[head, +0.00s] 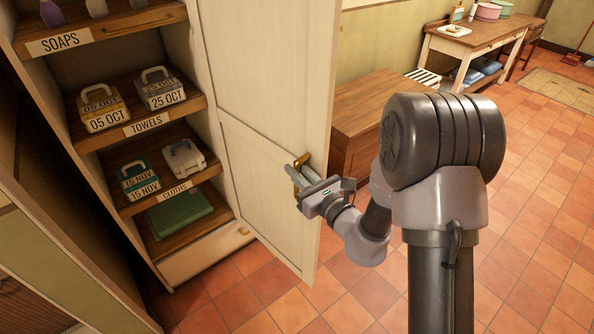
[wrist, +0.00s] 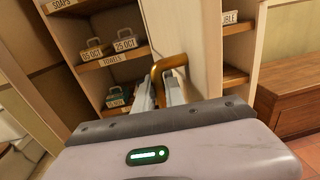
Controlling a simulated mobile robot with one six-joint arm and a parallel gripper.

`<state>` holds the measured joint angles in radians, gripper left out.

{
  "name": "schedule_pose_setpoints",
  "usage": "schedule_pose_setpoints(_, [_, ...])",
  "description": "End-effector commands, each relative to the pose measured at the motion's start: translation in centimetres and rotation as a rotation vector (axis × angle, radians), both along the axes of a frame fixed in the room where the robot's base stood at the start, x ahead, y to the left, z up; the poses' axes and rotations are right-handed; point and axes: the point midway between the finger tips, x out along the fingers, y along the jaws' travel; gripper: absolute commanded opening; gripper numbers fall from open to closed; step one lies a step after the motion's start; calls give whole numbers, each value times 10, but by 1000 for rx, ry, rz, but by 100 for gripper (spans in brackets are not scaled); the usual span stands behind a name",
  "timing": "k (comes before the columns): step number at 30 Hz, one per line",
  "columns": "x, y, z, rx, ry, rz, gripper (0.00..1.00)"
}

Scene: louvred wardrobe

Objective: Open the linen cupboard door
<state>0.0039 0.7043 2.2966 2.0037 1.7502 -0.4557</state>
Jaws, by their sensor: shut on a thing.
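The linen cupboard door (head: 265,90) is a tall cream panel. It stands open, swung out to the right of the shelves, and its lower edge is just above the tiled floor. A brass handle (head: 299,165) is near the door's free edge. My gripper (head: 303,178) is shut on this handle. The wrist view shows the brass handle (wrist: 169,63) as a loop between the fingers of my gripper (wrist: 162,88). My gripper body hides the lower part of the door there.
A wooden chest (head: 375,105) stands close behind the door. A table (head: 475,40) is at the back right. Tiled floor (head: 535,215) at right is clear.

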Motion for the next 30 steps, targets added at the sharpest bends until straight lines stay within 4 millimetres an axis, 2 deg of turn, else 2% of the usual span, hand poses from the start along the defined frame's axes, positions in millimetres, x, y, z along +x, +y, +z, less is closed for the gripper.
schedule_pose_setpoints(5, [0, 0, 1, 0, -2, -1, 0])
schedule_pose_setpoints(6, [0, 0, 1, 0, -2, -1, 16])
schedule_pose_setpoints(7, [0, 0, 1, 1, -2, -1, 22])
schedule_pose_setpoints(19, [-6, -5, 0, 1, 2, -2, 23])
schedule_pose_setpoints(23, [-26, -19, 0, 2, 4, -4, 23])
schedule_pose_setpoints(29, [-73, -51, 0, 3, 3, -7, 23])
schedule_pose_setpoints(30, [-84, -59, 7, 4, 12, -7, 23])
